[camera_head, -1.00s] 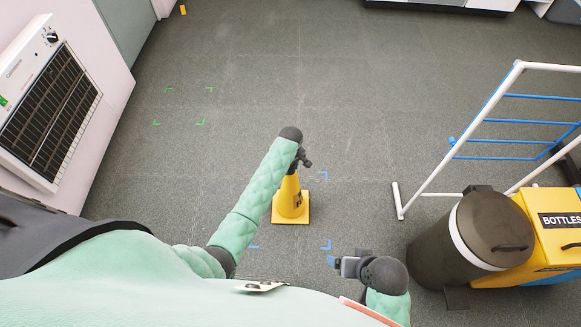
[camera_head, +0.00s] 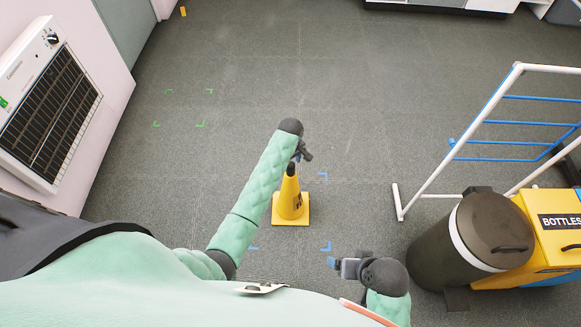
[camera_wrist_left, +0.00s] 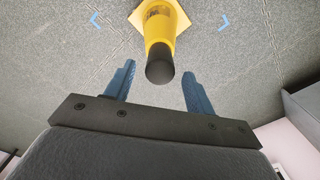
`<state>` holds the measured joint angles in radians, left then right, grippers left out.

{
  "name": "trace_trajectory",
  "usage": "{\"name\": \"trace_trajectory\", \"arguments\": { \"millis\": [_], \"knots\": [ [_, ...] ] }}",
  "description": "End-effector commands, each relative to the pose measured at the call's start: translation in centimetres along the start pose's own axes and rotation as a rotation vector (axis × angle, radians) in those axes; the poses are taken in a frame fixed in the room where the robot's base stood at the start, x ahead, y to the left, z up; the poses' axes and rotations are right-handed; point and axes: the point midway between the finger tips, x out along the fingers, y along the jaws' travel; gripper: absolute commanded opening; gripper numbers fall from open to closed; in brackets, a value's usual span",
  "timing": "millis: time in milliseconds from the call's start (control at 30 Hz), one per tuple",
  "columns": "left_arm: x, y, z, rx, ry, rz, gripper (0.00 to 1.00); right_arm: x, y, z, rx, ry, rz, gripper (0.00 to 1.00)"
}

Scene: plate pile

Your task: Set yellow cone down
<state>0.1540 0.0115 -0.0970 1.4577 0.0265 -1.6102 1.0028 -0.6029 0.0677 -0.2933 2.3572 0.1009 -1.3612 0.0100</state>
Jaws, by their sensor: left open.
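The yellow cone (camera_head: 290,205) with a dark tip stands upright on its square base on the grey floor. Blue corner marks (camera_head: 326,246) lie on the floor around it. My left gripper (camera_head: 301,156) is open just above the cone's tip, with nothing held. In the left wrist view the cone (camera_wrist_left: 160,22) shows with its black tip near the gap between the two blue fingers (camera_wrist_left: 159,69), with space on both sides. My right gripper (camera_head: 333,263) is low in the head view, apart from the cone; its finger opening is unclear.
A dark bin (camera_head: 455,245) and a yellow bottle box (camera_head: 552,235) stand at the right, beside a white-and-blue rail frame (camera_head: 455,140). A heater (camera_head: 50,110) is on the left. Green corner marks (camera_head: 200,124) lie on clear floor farther off.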

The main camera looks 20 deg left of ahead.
Motion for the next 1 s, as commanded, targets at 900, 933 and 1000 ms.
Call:
{"name": "trace_trajectory", "arguments": {
  "millis": [900,933,1000],
  "knots": [
    [-5.5,-6.5,9.1,0.35,0.049,0.103,0.55,0.0,0.0,0.1,0.001,-0.001,-0.001,0.83],
    [-5.5,-7.2,10.1,0.386,0.054,0.114,0.55,0.0,0.0,0.1,0.001,-0.001,-0.001,0.83],
    [-5.8,-8.6,12.3,0.468,0.066,0.141,0.55,0.0,0.0,0.1,0.0,-0.001,-0.001,0.83]
  ]
}}
